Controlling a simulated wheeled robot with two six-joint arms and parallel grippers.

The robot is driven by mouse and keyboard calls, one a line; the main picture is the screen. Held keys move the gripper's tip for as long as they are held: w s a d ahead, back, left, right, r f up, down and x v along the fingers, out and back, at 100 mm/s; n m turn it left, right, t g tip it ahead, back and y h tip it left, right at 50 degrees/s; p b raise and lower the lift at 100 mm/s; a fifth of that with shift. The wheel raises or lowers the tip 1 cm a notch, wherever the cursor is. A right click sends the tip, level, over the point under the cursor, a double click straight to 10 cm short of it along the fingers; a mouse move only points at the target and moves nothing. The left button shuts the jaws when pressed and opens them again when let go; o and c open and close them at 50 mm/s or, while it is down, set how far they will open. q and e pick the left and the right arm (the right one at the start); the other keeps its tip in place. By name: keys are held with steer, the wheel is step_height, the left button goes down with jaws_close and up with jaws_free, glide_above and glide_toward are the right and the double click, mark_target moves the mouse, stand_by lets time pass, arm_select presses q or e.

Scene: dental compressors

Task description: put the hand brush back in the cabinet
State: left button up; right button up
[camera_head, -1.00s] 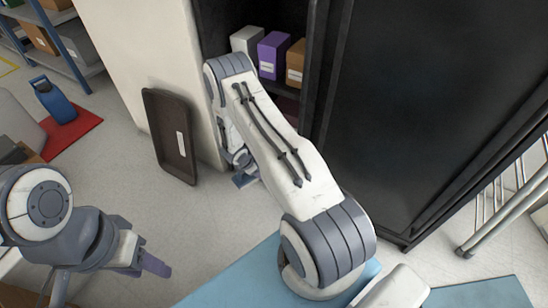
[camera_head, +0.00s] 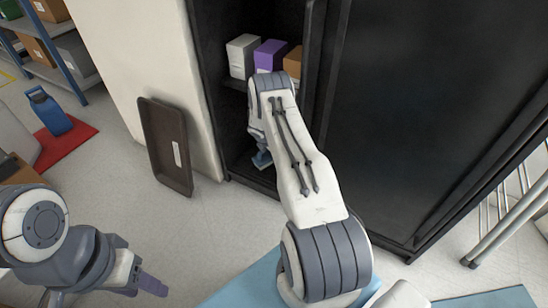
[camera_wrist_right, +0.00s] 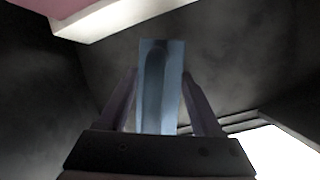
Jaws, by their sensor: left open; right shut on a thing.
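The black cabinet (camera_head: 208,85) stands open at the top middle of the head view. My right arm reaches into its lower opening, below the shelf with boxes. In the right wrist view my right gripper (camera_wrist_right: 159,72) is shut on the blue hand brush (camera_wrist_right: 154,85), which sits upright in the picture between the two fingers. In the head view a small blue part of the brush (camera_head: 262,160) shows low in the opening; the arm hides most of the gripper. I cannot tell whether the brush touches the cabinet floor. My left gripper (camera_head: 150,284) is open and empty, low at the left.
White (camera_head: 243,56), purple (camera_head: 270,57) and orange-brown (camera_head: 292,62) boxes stand on the shelf above my right arm. The black door (camera_head: 420,110) is to the right. A dark tray (camera_head: 166,145) leans against the pale wall. A blue jug (camera_head: 48,110) stands on a red mat.

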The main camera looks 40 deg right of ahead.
steer(key=shift+w+d, duration=0.1)
steer(key=shift+d, duration=0.2)
step_height(320, 180, down, 4)
steer(key=b, duration=0.3)
steer(key=shift+r, duration=0.3)
steer(key=o, duration=1.3)
steer(key=shift+o, duration=0.2)
